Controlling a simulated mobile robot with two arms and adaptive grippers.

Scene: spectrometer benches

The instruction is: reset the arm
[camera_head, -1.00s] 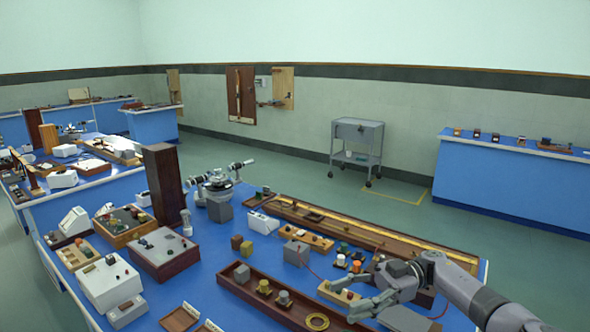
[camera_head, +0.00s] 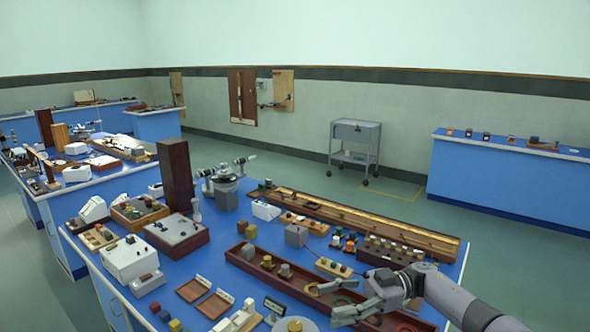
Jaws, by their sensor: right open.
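My right arm comes in from the lower right over the near blue bench (camera_head: 206,262). Its grey right gripper (camera_head: 333,302) points left, fingers apart, with nothing between them. It is over the near right end of the long brown wooden tray (camera_head: 245,267) and covers part of that end. Whether the fingers touch the tray cannot be told. My left gripper is not in view.
A grey block (camera_head: 296,235) and a row of small parts stand behind the gripper. A tall brown box (camera_head: 175,177) and a spectrometer (camera_head: 223,185) stand further left. A grey trolley (camera_head: 354,146) stands on open floor beyond the bench.

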